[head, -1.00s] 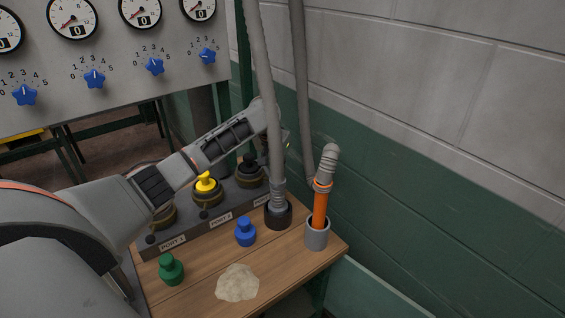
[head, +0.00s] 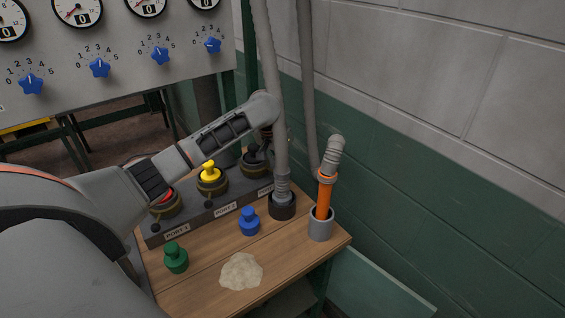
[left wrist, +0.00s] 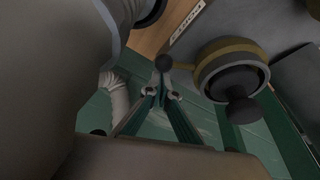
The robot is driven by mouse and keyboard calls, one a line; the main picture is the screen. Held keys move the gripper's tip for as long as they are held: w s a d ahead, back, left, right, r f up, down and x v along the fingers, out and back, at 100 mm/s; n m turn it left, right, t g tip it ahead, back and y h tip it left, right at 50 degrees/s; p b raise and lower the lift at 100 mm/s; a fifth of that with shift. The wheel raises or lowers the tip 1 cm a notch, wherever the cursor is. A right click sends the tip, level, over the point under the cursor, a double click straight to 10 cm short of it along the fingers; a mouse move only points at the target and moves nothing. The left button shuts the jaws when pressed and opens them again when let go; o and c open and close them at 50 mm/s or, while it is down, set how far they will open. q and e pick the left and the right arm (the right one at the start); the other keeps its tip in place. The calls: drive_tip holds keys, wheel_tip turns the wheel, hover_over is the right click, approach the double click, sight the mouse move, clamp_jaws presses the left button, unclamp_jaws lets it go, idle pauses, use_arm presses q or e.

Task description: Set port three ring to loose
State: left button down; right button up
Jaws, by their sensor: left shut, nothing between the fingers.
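Port three sits at the right end of the grey port block, with a black plug (head: 254,156) on top. It is partly hidden by my arm and a hose. In the left wrist view its ring (left wrist: 224,48) shows as a brass-coloured band around the grey body, with the black plug (left wrist: 238,104) pointing toward the camera. A small black ball knob (left wrist: 163,62), apparently the ring's handle, shows just past my left gripper's (left wrist: 161,92) fingertips. I cannot tell whether they touch it. The gripper is shut and empty; in the head view it is hidden behind the hose. My right gripper is not in view.
A grey hose (head: 272,100) stands in a dark socket close by port three. An orange-ended hose (head: 323,198) stands in a grey holder to the right. Blue (head: 249,222) and green (head: 175,258) plugs and a beige heap (head: 241,271) lie on the wooden table. Port two holds a yellow plug (head: 209,172).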

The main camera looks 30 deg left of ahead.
use_arm(q)
drive_tip(key=shift+s, duration=0.15)
drive_tip(key=s+m+h, duration=0.1)
drive_tip(key=s+m, duration=0.1)
drive_tip(key=m, duration=0.1)
drive_tip(key=shift+s, duration=0.3)
drive_tip(key=s+a+m+g+h, duration=0.1)
drive_tip(key=s+a+m+h, duration=0.1)
drive_tip(key=s+m, duration=0.4)
drive_tip(key=shift+s+a+m, duration=0.2)
drive_tip(key=shift+s+m, duration=0.1)
drive_tip(key=shift+m, duration=0.4)
